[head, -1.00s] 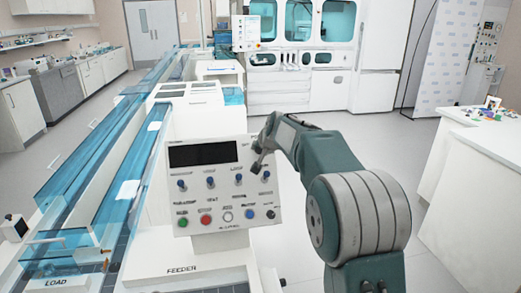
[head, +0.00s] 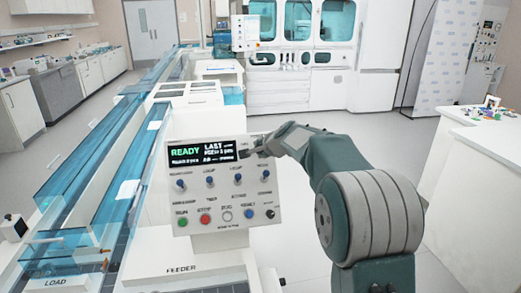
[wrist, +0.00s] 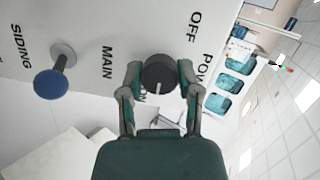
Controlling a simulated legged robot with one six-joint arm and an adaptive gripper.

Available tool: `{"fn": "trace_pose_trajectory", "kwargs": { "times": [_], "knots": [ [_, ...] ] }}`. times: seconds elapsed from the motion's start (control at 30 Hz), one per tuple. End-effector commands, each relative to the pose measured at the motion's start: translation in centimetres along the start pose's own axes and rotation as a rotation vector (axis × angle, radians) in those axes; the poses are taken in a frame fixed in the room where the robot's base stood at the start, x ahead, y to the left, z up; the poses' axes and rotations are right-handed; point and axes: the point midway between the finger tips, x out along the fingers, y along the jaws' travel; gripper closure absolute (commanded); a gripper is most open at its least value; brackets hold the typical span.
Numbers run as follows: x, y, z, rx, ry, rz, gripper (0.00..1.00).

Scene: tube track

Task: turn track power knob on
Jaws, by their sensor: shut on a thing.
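The black power knob (wrist: 158,72) is in the wrist view, between the two fingers of my gripper (wrist: 160,80). The fingers press on its opposite sides. A white mark on the knob faces the palm, towards a partly hidden label that seems to read ON; OFF is printed on the far side. In the head view my gripper (head: 257,148) is at the upper right of the white control panel (head: 250,213) and hides the knob there. The panel's screen (head: 202,152) is lit and reads READY.
A blue-tipped lever (wrist: 50,83) stands left of the knob in the wrist view. The panel carries a row of blue levers (head: 208,182) and several buttons, including a red button (head: 205,218). A blue-covered track (head: 110,205) runs along the left.

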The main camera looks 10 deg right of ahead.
Motion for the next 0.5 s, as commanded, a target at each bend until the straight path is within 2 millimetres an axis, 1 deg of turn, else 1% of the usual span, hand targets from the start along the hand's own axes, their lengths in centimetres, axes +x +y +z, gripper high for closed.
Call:
{"fn": "trace_pose_trajectory", "kwargs": {
  "times": [0.03, 0.5],
  "knots": [
    [0.37, 0.66, 0.28, 0.017, -0.009, 0.010, 1.00],
    [0.37, 0.65, 0.28, 0.055, -0.009, 0.000, 1.00]
  ]
}}
